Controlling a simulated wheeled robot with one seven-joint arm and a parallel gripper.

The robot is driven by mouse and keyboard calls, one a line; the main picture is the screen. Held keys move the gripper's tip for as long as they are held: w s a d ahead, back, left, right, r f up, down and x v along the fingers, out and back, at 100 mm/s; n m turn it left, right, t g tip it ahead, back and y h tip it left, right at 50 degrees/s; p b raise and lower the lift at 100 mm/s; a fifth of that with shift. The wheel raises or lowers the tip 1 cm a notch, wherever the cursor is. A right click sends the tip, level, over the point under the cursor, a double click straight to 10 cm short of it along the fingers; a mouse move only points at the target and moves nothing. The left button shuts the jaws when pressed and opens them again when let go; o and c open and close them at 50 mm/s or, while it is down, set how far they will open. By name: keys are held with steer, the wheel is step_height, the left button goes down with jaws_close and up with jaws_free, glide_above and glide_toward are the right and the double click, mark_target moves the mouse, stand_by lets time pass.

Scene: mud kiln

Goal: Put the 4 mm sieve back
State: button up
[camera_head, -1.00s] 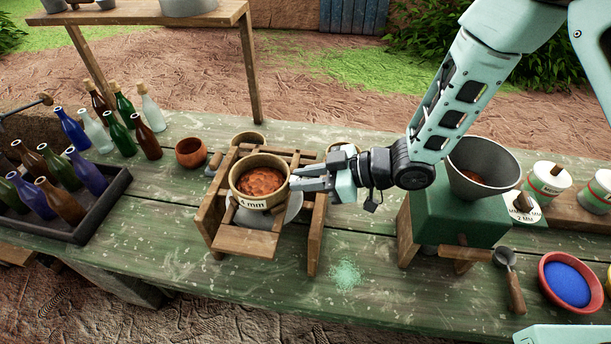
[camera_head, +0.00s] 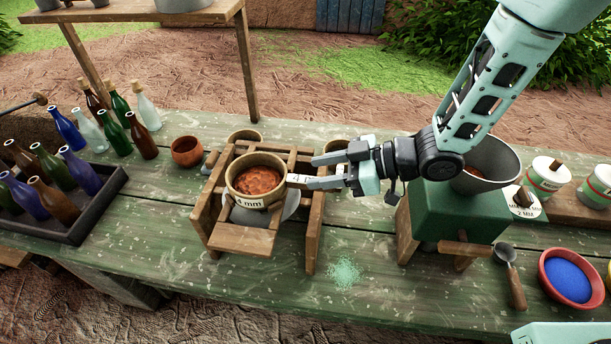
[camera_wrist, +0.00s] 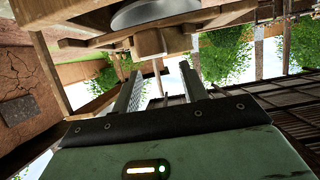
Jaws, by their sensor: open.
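The 4 mm sieve (camera_head: 249,203) is a round tan sieve with a "4 mm" label on its front and reddish-brown lumps inside. It sits on the wooden stand (camera_head: 245,240), above a pale grey dish (camera_head: 292,204). My gripper (camera_head: 316,171) is just right of the sieve with its fingers spread apart, near a short handle (camera_head: 297,179) on the sieve's right side. The wrist view shows both fingers (camera_wrist: 160,90) apart, with a wooden piece and a grey round surface (camera_wrist: 155,12) beyond them. I cannot tell whether the lower finger touches the handle.
A green box with a grey funnel (camera_head: 482,165) stands right, under my arm. A bottle tray (camera_head: 95,215) is at left, and a brown bowl (camera_head: 187,151) left of the stand. Pale green powder (camera_head: 344,273) lies in front. A red bowl of blue powder (camera_head: 568,277) is at right.

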steer(key=w+d+r+m+t+h+b, duration=0.1)
steer(key=w+d+r+m+t+h, duration=0.2)
steer(key=d+r+h, duration=0.4)
steer(key=s+d+r+m+g+h, duration=0.1)
steer(key=s+d+m+g+h, duration=0.1)
steer(key=s, duration=0.9)
steer(key=s+d+r+m+g+h, duration=0.1)
steer(key=s+d+m+h, duration=0.3)
steer(key=s, duration=0.8)
steer(key=shift+d+r+g, duration=0.35)
steer(key=shift+d+g, duration=0.25)
steer(key=shift+w, duration=0.1)
step_height(320, 180, down, 4)
steer(key=b, duration=0.4)
steer(key=shift+f+b, duration=0.25)
steer(key=shift+b, duration=0.15)
